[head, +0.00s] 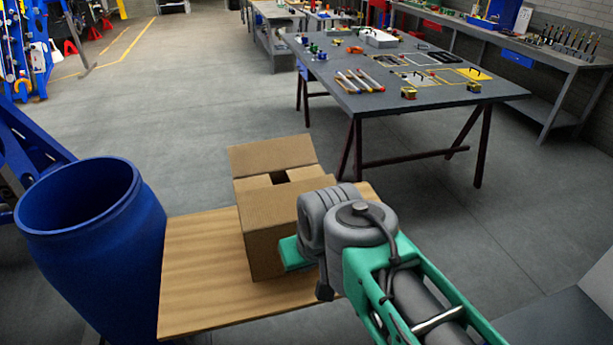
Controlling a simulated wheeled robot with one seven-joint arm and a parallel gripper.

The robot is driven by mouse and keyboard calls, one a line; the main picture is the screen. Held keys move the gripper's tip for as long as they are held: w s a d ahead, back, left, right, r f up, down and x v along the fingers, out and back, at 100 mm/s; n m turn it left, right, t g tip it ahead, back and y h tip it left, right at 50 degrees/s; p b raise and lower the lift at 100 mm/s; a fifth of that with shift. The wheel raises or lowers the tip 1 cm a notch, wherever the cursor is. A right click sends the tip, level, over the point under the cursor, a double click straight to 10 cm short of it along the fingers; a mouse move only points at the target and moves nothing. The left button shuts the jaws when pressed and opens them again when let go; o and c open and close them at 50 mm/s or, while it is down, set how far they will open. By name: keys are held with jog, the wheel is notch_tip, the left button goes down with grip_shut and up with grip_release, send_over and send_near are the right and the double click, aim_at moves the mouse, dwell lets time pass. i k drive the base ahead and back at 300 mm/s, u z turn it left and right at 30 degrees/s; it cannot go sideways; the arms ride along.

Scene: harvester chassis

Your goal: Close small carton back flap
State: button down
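The small cardboard carton (270,233) stands on a wooden board in the head view. Its back flap (270,155) stands up, leaning away from the opening. A dark gap (280,177) shows at the top, just in front of that flap. My arm, grey and green, reaches in from the lower right and covers the carton's right side. A green part at the arm's end (293,254) is in front of the carton's lower right side; whether it touches is unclear. The fingers of my gripper cannot be made out.
The wooden board (200,285) has bare room left of the carton. A blue barrel (90,235) stands at its left edge. A grey workbench (430,100) with tools is behind to the right. Open floor (180,110) lies behind the carton.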

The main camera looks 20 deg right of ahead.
aim_at(273, 205)
jog(key=z, duration=0.25)
jog(key=i, duration=0.7)
jog(key=u, duration=2.2)
